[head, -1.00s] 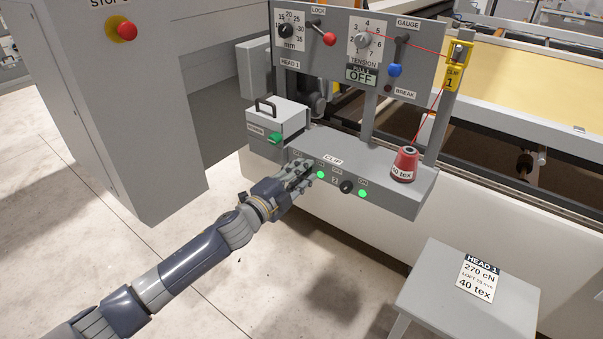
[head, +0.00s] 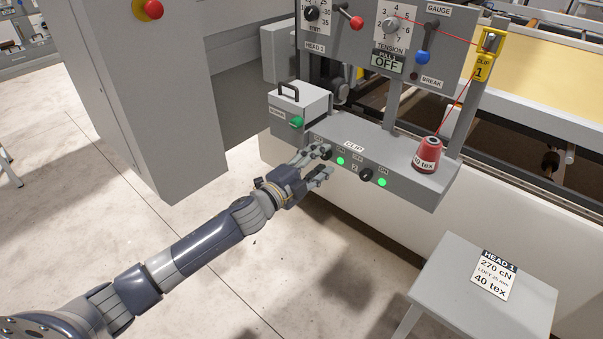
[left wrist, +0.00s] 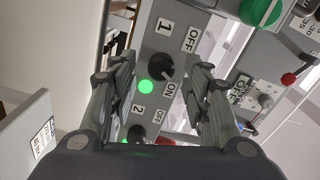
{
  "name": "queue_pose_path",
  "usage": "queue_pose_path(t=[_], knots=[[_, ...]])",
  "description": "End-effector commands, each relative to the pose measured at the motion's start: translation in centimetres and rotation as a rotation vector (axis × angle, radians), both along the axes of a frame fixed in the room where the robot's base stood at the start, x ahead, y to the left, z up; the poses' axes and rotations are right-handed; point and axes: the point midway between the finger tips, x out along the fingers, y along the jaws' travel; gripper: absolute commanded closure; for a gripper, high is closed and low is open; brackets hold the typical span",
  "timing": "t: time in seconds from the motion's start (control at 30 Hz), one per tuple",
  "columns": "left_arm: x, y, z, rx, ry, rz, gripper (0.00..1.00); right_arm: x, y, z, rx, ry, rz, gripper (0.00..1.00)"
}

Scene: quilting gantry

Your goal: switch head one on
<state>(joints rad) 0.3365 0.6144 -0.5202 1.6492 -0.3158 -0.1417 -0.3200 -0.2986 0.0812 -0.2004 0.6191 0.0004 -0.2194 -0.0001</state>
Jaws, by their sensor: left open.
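Head one's switch is the black knob marked 1 (left wrist: 160,62) on the grey switch box (head: 420,190). In the left wrist view it has OFF and ON labels, and a green lamp (left wrist: 146,87) beside it is lit. The lamp also shows green in the head view (head: 340,161). My left gripper (head: 320,165) is open and empty at the front of the box. Its fingers stand on either side of the knob in the wrist view, with visible gaps. My right gripper is out of view.
A second black knob (head: 365,174) with a lit green lamp (head: 382,182) sits to the right. A red thread cone (head: 428,155) stands on the box. A grey stool (head: 440,285) stands at lower right.

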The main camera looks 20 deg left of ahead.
Motion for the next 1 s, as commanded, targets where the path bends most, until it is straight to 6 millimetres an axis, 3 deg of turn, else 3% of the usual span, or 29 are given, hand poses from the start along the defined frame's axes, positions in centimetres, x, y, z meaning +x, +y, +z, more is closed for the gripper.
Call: queue_pose_path(t=[0.5,0.7,1.0], knots=[[-7.8,2.8,-0.1,0.002,0.002,-0.001,0.56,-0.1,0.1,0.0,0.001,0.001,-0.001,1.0],[-9.4,3.4,-0.1,0.002,0.001,0.0,0.56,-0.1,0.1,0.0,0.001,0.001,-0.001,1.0],[-10.0,3.6,0.0,0.002,0.0,0.0,0.56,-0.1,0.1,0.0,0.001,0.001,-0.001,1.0]])
